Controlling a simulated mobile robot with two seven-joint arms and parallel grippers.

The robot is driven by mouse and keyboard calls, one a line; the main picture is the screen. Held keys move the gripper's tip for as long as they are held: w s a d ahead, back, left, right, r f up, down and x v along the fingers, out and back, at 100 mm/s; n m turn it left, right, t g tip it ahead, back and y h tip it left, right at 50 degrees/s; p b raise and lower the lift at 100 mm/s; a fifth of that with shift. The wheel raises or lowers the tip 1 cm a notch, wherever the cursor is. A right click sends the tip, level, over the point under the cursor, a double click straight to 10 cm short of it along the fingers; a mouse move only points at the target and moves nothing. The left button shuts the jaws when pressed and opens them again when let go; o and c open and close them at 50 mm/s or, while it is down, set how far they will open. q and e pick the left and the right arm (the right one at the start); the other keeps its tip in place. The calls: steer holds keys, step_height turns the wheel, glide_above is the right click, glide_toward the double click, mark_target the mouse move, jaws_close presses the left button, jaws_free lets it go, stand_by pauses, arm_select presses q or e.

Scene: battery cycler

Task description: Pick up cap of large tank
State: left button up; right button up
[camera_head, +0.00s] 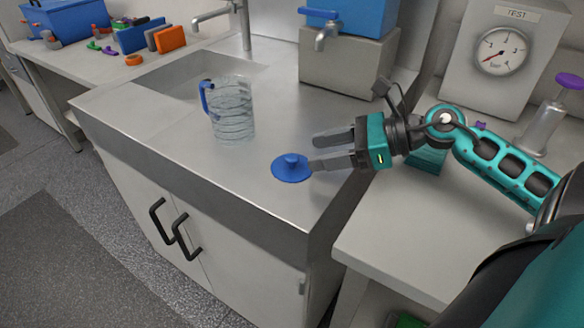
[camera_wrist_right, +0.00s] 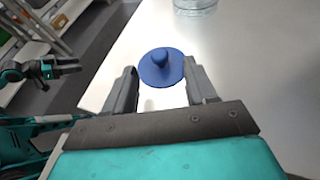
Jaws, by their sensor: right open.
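A blue round cap (camera_head: 291,168) with a raised knob lies flat on the steel counter, near its front right part. My right gripper (camera_head: 314,152) is open and empty just to the right of the cap, fingers pointing left toward it. In the right wrist view the cap (camera_wrist_right: 161,68) shows ahead of and between the two spread fingers (camera_wrist_right: 163,85); I cannot tell whether they touch it. A blue tank (camera_head: 350,14) with a tap sits on a grey block at the back. My left gripper (camera_wrist_right: 68,68) shows small at the left of the wrist view, its opening unclear.
A clear jug (camera_head: 231,110) with a blue handle stands left of the cap. A sink (camera_head: 200,80) and faucet (camera_head: 243,25) lie behind it. A pressure gauge box (camera_head: 503,50) stands on the right bench (camera_head: 400,235). The counter around the cap is clear.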

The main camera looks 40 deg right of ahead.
mark_target(295, 157)
steer(key=shift+b+x, duration=0.85)
steer(key=shift+x, duration=1.7)
jaws_close()
